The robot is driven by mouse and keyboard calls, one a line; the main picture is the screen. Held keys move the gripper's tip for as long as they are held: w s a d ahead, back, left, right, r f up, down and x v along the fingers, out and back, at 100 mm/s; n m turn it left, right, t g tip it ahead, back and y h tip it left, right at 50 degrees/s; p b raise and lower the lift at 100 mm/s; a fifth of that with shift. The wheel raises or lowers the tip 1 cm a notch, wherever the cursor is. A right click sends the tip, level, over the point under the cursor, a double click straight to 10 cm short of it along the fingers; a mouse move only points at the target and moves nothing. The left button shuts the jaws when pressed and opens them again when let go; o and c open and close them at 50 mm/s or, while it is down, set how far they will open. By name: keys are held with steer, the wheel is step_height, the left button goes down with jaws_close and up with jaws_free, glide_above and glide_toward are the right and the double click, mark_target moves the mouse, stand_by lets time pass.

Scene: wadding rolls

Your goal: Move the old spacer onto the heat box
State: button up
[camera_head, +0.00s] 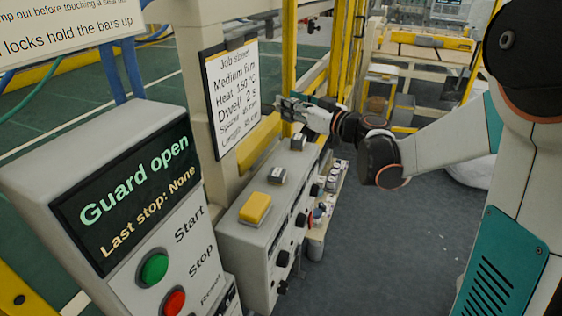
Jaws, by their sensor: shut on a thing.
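My gripper (283,105) is in the middle of the view, reaching left in front of a yellow upright beside the job sheet. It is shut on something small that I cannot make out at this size. A long grey box with black knobs (243,240) stands below it; I cannot tell for certain that this is the heat box. A yellow block (255,207) and two small grey pieces, a nearer one (277,175) and a farther one (298,142), sit on its top. No label shows which thing is the old spacer.
A control panel (120,200) reading "Guard open" and "Last stop: None" fills the near left. A job sheet (232,95) hangs on the machine frame. Yellow guard posts (289,45) rise behind my gripper.

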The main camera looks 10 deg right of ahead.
steer(key=shift+a+f+b, duration=0.1)
steer(key=shift+f+b, duration=2.3)
steer(key=shift+f, duration=4.95)
steer(key=shift+f, duration=0.2)
steer(key=o, duration=1.1)
steer(key=shift+r, duration=0.1)
steer(key=shift+r, duration=0.1)
steer(key=p+v, duration=0.2)
steer(key=v, duration=1)
